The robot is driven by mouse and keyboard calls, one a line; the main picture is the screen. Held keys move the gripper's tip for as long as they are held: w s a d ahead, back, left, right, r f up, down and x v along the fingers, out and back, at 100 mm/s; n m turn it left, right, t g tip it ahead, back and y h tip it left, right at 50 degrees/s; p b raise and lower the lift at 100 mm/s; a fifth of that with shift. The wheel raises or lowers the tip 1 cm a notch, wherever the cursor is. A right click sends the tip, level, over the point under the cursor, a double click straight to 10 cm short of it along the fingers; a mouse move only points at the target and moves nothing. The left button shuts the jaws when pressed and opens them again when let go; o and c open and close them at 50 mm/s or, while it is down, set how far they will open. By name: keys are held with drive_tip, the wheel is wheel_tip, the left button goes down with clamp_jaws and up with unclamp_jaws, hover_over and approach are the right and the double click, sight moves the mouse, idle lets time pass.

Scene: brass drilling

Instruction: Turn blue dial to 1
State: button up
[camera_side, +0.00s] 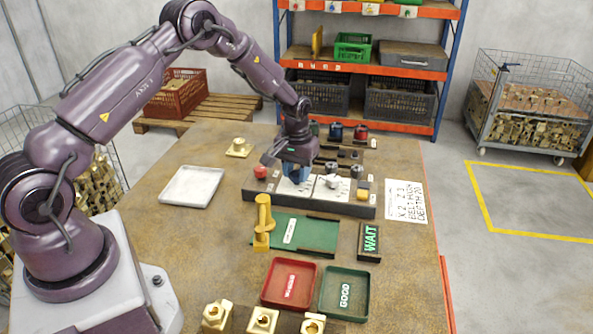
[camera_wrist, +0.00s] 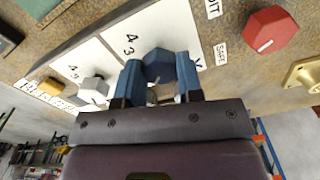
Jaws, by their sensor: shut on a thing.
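The blue dial (camera_wrist: 158,65) sits on a white scale plate of the control panel (camera_side: 310,202). Numbers 4 and 3 show beside it in the wrist view; the other marks near it are covered by my gripper. My gripper (camera_wrist: 158,88) is shut on the blue dial, with a blue-tipped finger on each side of it. In the side view the blue dial (camera_side: 296,174) shows just under my gripper (camera_side: 295,165). The dial's pointer cannot be made out, so its setting is not clear.
A white dial (camera_wrist: 93,88) and a yellow knob (camera_wrist: 51,86) stand along the panel. A red knob (camera_wrist: 271,30) is at its other end. A green tray (camera_side: 345,290), a red tray (camera_side: 288,284) and a WAIT sign (camera_side: 370,240) lie in front. A white tray (camera_side: 192,187) is at left.

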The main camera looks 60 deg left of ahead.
sight(297, 173)
drive_tip(key=shift+m, duration=1.4)
drive_tip(key=o, duration=0.9)
drive_tip(key=shift+o, duration=0.2)
drive_tip(key=shift+r, duration=0.1)
wheel_tip(297, 173, up, 13)
